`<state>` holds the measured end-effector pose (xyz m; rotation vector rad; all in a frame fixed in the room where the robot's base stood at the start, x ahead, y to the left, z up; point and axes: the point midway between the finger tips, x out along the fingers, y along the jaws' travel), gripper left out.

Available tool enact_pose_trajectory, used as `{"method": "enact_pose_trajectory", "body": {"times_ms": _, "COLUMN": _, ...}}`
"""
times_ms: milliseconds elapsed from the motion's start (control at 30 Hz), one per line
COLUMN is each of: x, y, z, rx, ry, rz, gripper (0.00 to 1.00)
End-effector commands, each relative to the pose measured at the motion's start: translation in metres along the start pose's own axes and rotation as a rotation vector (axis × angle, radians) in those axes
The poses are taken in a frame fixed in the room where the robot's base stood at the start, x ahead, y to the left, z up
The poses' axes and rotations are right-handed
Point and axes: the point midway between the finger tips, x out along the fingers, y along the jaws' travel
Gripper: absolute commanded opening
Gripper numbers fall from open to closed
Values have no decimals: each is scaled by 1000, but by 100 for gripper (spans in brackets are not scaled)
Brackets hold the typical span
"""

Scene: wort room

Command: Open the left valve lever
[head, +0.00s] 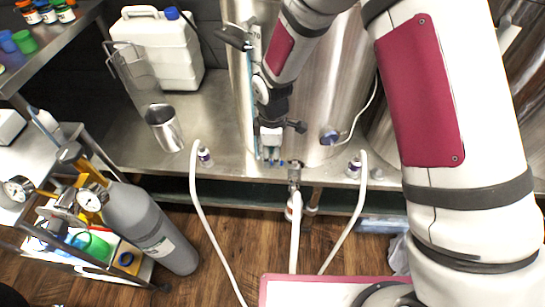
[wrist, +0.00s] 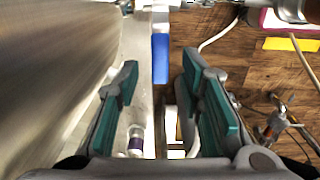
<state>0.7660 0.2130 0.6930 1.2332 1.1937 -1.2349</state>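A blue valve lever (wrist: 160,58) shows in the wrist view, ahead of and between my fingertips. It hangs from a pale metal fitting (wrist: 161,12) at the top edge. My gripper (wrist: 160,84) is open, with teal pads on both sides of the lever line and a gap to each side. I cannot tell whether the lever reaches between the pads. In the head view my gripper (head: 270,160) points down in front of the steel tank, just left of the middle valve (head: 294,172). The lever is not clear there because the gripper covers that spot.
White-and-purple fittings stand left (head: 205,157) and right (head: 354,167) of the gripper, with white hoses running down. A steel cup (head: 164,128), a white jug (head: 160,50) and a grey gas cylinder (head: 150,228) are to the left. The steel tank (head: 325,85) is close behind.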

Motion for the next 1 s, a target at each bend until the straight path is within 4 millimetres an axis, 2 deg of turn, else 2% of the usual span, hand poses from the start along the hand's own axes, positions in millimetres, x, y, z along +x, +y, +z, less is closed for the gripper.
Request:
{"method": "enact_pose_trajectory", "body": {"times_ms": 200, "x": 14, "y": 0, "z": 0, "rx": 0, "ry": 0, "rz": 0, "gripper": 35}}
{"method": "enact_pose_trajectory", "body": {"times_ms": 467, "x": 15, "y": 0, "z": 0, "rx": 0, "ry": 0, "rz": 1, "gripper": 35}}
{"method": "enact_pose_trajectory", "body": {"times_ms": 500, "x": 15, "y": 0, "z": 0, "rx": 0, "ry": 0, "rz": 1, "gripper": 30}}
{"method": "enact_pose_trajectory", "body": {"times_ms": 633, "x": 15, "y": 0, "z": 0, "rx": 0, "ry": 0, "rz": 1, "gripper": 1}}
{"method": "enact_pose_trajectory", "body": {"times_ms": 1000, "x": 15, "y": -1, "z": 0, "rx": -14, "ry": 1, "rz": 1, "gripper": 0}}
